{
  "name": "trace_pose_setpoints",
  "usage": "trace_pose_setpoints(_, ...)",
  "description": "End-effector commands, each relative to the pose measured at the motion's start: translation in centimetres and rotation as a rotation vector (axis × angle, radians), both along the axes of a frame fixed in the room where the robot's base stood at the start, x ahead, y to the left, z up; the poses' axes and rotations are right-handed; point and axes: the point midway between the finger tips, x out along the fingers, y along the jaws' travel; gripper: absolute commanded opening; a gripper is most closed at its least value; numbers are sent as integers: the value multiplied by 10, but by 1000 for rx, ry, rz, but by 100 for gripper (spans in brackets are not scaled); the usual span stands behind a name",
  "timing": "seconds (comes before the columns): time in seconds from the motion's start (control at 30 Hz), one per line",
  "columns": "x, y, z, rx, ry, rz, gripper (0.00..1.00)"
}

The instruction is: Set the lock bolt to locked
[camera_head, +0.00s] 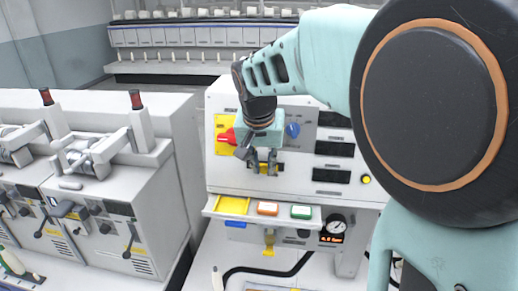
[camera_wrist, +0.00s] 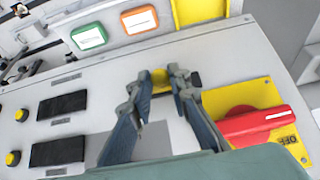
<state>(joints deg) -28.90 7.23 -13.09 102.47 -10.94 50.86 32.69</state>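My gripper (camera_head: 264,163) is in front of the grey control panel, above the shelf of coloured blocks. In the wrist view my gripper (camera_wrist: 160,82) has its two fingers apart, with a small yellow part (camera_wrist: 159,77) showing between the tips. I cannot tell whether the fingers touch it. No part is clearly readable as the lock bolt. A brass-coloured fitting with a yellow tag (camera_head: 268,240) hangs below the shelf and could be it; its setting cannot be read.
A red rotary switch (camera_wrist: 258,125) on a yellow plate is close to my gripper. A blue knob (camera_head: 293,130) is on the panel. The shelf (camera_head: 210,208) holds orange (camera_head: 267,208) and green (camera_head: 301,212) labelled blocks. A gauge (camera_head: 336,223) is below it. White machines (camera_head: 110,225) stand at left.

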Motion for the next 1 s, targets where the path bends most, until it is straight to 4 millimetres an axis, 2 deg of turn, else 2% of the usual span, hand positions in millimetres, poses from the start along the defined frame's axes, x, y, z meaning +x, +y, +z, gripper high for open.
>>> trace_pose_setpoints(0.33, 1, 2, 1, 0, -1, 1, 0)
trace_pose_setpoints(0.6, 7, 34, 1, 0, -3, 3, 0)
trace_pose_setpoints(0.83, 7, 37, 2, 3, -5, 3, 0)
trace_pose_setpoints(0.87, 7, 37, 2, 4, -5, 3, 17)
trace_pose_setpoints(0.93, 8, 37, 2, 4, -6, 3, 24)
trace_pose_setpoints(1.0, 7, 37, 2, 4, -5, 3, 24)
